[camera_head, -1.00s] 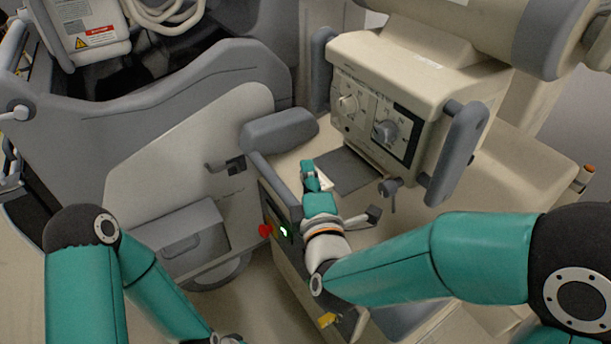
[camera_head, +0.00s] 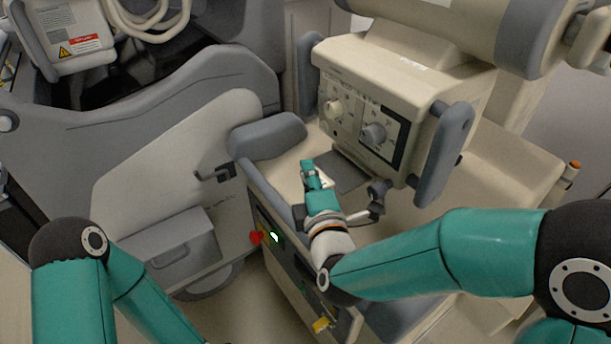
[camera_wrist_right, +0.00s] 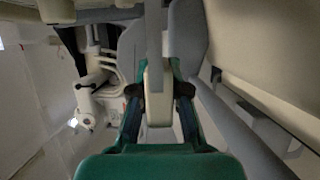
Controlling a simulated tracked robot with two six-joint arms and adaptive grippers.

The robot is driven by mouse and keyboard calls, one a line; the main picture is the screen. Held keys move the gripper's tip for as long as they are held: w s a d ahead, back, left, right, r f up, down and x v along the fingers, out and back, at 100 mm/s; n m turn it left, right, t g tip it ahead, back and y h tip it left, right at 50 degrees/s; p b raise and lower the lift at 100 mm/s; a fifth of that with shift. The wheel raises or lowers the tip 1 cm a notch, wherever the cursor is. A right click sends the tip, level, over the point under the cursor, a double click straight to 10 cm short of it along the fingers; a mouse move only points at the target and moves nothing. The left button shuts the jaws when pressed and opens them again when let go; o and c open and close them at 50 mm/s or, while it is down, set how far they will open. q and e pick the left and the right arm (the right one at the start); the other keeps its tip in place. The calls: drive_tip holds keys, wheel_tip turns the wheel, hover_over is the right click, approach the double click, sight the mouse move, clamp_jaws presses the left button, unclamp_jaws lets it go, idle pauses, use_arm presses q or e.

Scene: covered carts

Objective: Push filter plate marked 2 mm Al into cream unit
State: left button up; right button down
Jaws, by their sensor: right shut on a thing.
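The cream unit (camera_head: 350,62) hangs over the cart top, with knobs and a dark panel on its front and grey handles at its sides. My right gripper (camera_head: 317,176) is just left of and below its front face. It is shut on the cream tab of the filter plate; the dark grey plate (camera_head: 346,172) reaches from the tab to below the unit's front. In the right wrist view the plate (camera_wrist_right: 155,35) shows edge-on, its cream tab between the fingers (camera_wrist_right: 159,95). I cannot read the marking or tell how deep the far edge sits. My left gripper is out of view.
A grey padded handle (camera_head: 268,136) lies left of my right gripper. A dark lever with a knob (camera_head: 379,188) is close on its right. A red button (camera_head: 256,238) and green light are on the cart's side below. A large grey-and-cream machine (camera_head: 140,130) fills the left.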

drive_tip(key=shift+w+d, duration=0.35)
drive_tip(key=shift+d, duration=0.2)
drive_tip(key=c, duration=1.1)
unclamp_jaws()
drive_tip(key=shift+s, duration=0.1)
drive_tip(key=s, duration=0.2)
drive_tip(key=s+d, duration=0.1)
drive_tip(key=s, duration=0.4)
drive_tip(key=shift+s+d, duration=0.1)
drive_tip(key=shift+d, duration=0.15)
